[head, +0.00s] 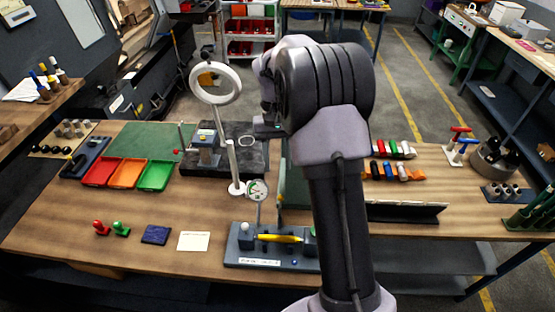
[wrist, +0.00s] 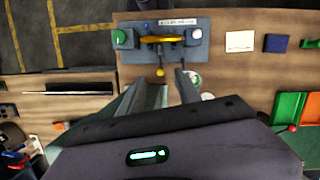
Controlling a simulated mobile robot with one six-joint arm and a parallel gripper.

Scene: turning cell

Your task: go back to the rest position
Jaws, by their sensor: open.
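My gripper (wrist: 162,82) shows in the wrist view with its two fingers apart and nothing between them. It is above the wooden bench (wrist: 70,112), pointing down towards it. In the head view my raised arm stands in the middle of the picture and hides most of the gripper. The grey fixture (head: 238,256) with a yellow tool (head: 280,239) across it stands at the bench's front edge. It also shows in the wrist view (wrist: 193,47), beyond the fingertips.
A ring lamp (head: 226,98) on a post and a dial gauge (head: 257,189) rise left of my arm. Red, orange and green trays (head: 155,176) lie at left. Coloured holders (head: 404,172) and a dark angled rail (head: 405,212) are at right. The front left has bare wood.

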